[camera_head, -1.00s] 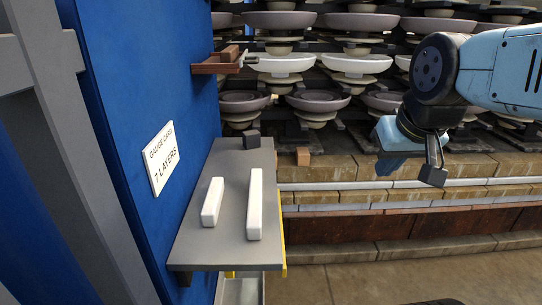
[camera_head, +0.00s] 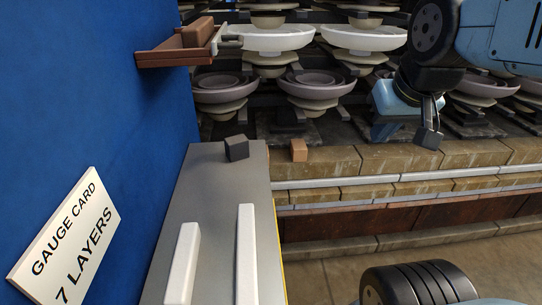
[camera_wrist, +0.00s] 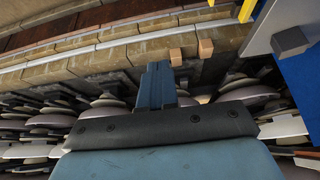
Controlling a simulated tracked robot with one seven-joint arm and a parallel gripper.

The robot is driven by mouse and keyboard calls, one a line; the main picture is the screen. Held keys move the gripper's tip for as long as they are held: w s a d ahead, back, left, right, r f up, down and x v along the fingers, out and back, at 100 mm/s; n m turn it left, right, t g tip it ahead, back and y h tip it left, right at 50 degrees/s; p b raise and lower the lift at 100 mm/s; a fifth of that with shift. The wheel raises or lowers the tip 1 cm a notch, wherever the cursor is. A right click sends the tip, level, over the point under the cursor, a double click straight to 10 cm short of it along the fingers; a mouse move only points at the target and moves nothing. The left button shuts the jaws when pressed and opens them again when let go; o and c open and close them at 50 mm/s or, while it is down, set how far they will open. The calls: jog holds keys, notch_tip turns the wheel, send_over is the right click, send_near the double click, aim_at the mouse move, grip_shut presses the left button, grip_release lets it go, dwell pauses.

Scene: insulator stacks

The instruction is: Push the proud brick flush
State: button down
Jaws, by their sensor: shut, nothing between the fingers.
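A small tan brick (camera_head: 298,150) stands out at the left end of the stone ledge (camera_head: 400,158), just right of the grey shelf. The wrist view shows two small tan blocks near the ledge, one on the right (camera_wrist: 205,48) and one to its left (camera_wrist: 175,57). I cannot tell which of them is the brick in the head view. My gripper (camera_head: 428,135) is shut and empty, to the right of the brick and apart from it. In the wrist view my gripper (camera_wrist: 155,75) points toward the ledge, left of both blocks.
A grey shelf (camera_head: 210,190) carries white bars (camera_head: 245,255) and a dark cube (camera_head: 236,148). A blue wall (camera_head: 90,100) bears a gauge card (camera_head: 65,240). A brown bracket (camera_head: 175,55) juts from the wall. Insulator stacks (camera_head: 315,85) stand behind the ledge.

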jog(key=shift+w, duration=0.1)
jog(key=w+f+n+t, duration=0.2)
jog(key=w+f+n, duration=0.25)
jog(key=w, duration=0.55)
jog(key=w+d+f+n+t+y, duration=0.1)
jog(key=w+f+n, duration=0.35)
jog(key=w, duration=0.45)
jog(key=w+f+n+t, duration=0.2)
jog(key=w+f+n, duration=0.25)
jog(key=w, duration=0.55)
jog(key=w+a+f+n+t+y, duration=0.1)
jog(key=w+a+f+n+y, duration=0.1)
jog(key=a+f+n+y, duration=0.3)
jog(key=w+f+n, duration=0.3)
jog(key=f, duration=0.4)
jog(key=s+a+f+n+t+y, duration=0.1)
jog(key=s+a+f+n+y, duration=0.15)
jog(key=f, duration=0.25)
jog(key=s+a+f+n+y, duration=0.2)
jog(key=s+f+n+y, duration=0.15)
jog(key=f, duration=0.25)
jog(key=w+d+x, duration=0.1)
jog(key=x, duration=1.2)
jog(key=shift+w+d+r+y, duration=0.35)
jog(key=shift+r+y, duration=0.05)
jog(key=shift+r, duration=0.2)
